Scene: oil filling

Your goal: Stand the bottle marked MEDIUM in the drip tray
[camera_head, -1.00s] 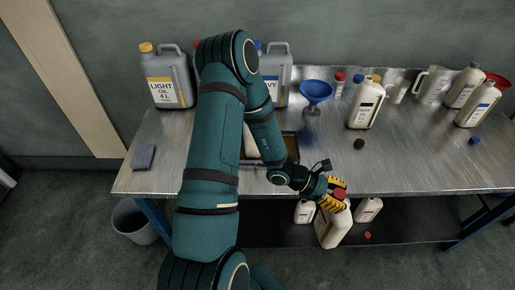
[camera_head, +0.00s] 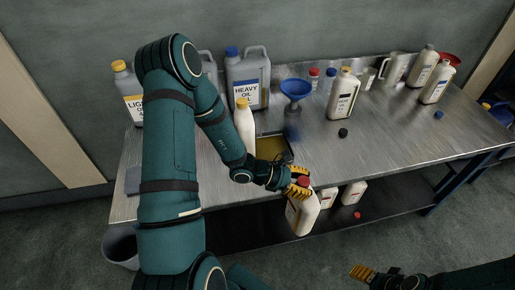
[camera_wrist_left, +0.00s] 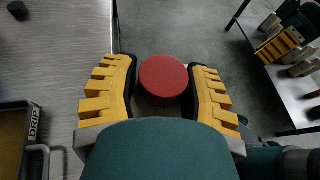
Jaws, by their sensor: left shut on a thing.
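My left gripper (camera_head: 299,187) is shut on a cream bottle with a red cap (camera_head: 302,214), just in front of the table's front edge. The bottle hangs slightly tilted; its label cannot be read. The red cap (camera_wrist_left: 163,78) sits between the yellow fingers in the left wrist view. The drip tray (camera_wrist_left: 37,128), marked DRIP, lies on the table left of this gripper; it also shows in the head view (camera_head: 270,148), partly behind my arm. My right gripper (camera_head: 362,273) is at the bottom of the head view, its opening unclear.
A yellow-capped bottle (camera_head: 245,125) stands at the tray's left; whether inside is unclear. A blue funnel (camera_head: 296,90), HEAVY OIL can (camera_head: 248,82) and several bottles stand behind. A black cap (camera_head: 343,132) lies right of the tray. Small bottles (camera_head: 353,192) stand on the lower shelf.

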